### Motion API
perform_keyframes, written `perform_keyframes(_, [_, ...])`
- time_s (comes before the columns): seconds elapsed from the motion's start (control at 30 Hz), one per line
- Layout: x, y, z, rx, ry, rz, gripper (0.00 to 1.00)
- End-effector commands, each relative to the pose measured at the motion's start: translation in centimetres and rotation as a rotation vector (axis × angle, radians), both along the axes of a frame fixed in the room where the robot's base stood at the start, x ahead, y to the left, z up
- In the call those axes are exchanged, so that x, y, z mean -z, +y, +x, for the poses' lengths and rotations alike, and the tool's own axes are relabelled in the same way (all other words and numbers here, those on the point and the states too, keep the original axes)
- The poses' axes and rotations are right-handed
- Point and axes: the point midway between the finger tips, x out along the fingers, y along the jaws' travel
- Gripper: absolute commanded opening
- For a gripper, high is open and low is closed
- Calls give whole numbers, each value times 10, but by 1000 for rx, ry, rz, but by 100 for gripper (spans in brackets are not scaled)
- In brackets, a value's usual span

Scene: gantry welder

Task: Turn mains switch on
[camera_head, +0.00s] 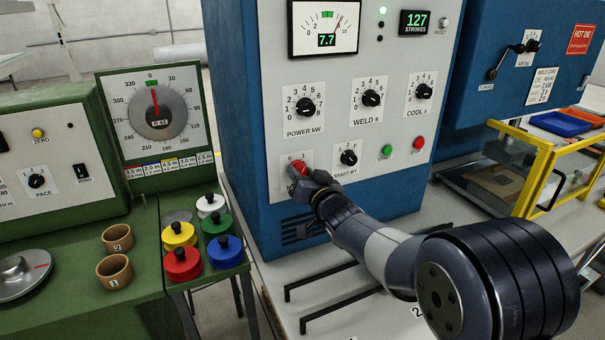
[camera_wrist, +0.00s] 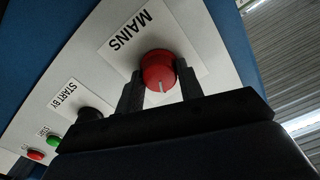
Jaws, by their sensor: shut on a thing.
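The mains switch is a red round knob (camera_head: 300,167) on a white label, low on the left of the white front panel of a blue cabinet. In the wrist view the red knob (camera_wrist: 158,72) sits under the word MAINS, with a white pointer line on its face. My gripper (camera_head: 308,180) is at the knob in the head view. In the wrist view my gripper's two dark fingers (camera_wrist: 158,84) stand on either side of the knob, shut on it. The gripper partly covers the label in the head view, so the on and off marks are not fully readable.
A black START BY knob (camera_head: 348,157) sits right of the mains switch, with green (camera_head: 387,152) and red (camera_head: 419,142) buttons beyond. Power, weld and cool knobs are above. A green bench (camera_head: 80,290) with colored weights stands left. A yellow-framed guard (camera_head: 535,180) stands right.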

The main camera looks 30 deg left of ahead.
Motion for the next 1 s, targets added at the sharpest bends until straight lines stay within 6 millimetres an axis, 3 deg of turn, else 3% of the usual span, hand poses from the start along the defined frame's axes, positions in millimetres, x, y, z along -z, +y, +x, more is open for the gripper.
perform_keyframes(0.53, [0,0,0,0,21,18,13])
perform_keyframes(0.57, [0,0,0,0,21,18,37])
perform_keyframes(0.6, [0,0,0,0,21,18,40])
perform_keyframes(0.8, [0,0,0,0,19,16,57])
perform_keyframes(1.0, [0,0,0,0,20,16,57])
